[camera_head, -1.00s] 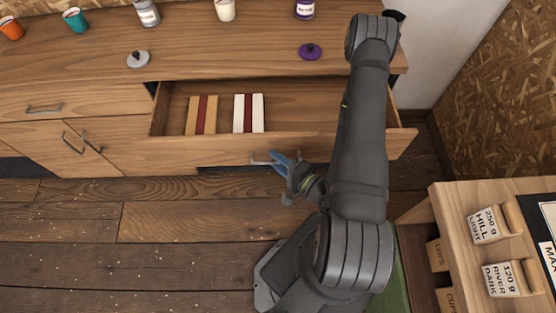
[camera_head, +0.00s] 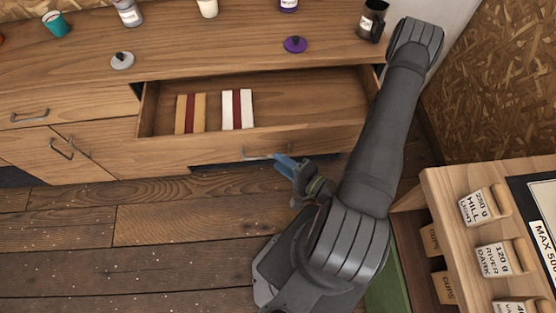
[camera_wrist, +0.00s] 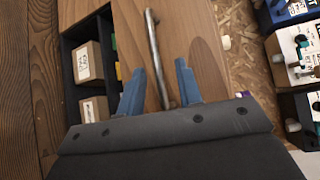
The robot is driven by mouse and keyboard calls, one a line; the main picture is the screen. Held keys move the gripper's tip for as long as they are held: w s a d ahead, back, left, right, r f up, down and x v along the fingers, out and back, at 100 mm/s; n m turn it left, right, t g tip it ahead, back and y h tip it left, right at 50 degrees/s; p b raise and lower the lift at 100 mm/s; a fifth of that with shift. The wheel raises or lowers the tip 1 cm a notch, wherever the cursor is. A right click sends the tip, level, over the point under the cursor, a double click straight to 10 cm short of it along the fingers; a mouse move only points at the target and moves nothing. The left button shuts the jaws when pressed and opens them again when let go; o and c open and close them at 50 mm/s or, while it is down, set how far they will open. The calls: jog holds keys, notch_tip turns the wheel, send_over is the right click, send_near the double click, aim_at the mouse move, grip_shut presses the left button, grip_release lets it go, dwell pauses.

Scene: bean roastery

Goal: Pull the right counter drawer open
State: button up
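The right counter drawer (camera_head: 300,145) stands pulled out from the counter, its inside visible from above. Its metal bar handle (camera_head: 258,154) is on the front face. My gripper (camera_head: 284,162) is at the right end of the handle, in front of the drawer. In the wrist view, my two blue fingers (camera_wrist: 160,85) are apart, and the handle (camera_wrist: 154,45) runs between them with visible gaps to both sides. They do not appear clamped on it. A tan pack (camera_head: 182,114) and a white pack (camera_head: 229,110) lie in the drawer's left part.
On the counter are a grey lid (camera_head: 122,61), a purple lid (camera_head: 295,45) and a dark jug (camera_head: 372,20). A side table (camera_head: 440,190) with labelled scoop-like blocks stands at the right. The floor (camera_head: 170,225) left of my arm is clear.

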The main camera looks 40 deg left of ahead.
notch_tip(320, 180, up, 6)
jog(key=shift+r, duration=0.25)
dwell(0.5)
jog(key=shift+a+f, duration=0.15)
jog(key=shift+f, duration=3.3)
jog(key=shift+a+f, duration=0.2)
jog(key=shift+a, duration=0.8)
jog(key=shift+a+f, duration=0.2)
jog(key=shift+a, duration=0.75)
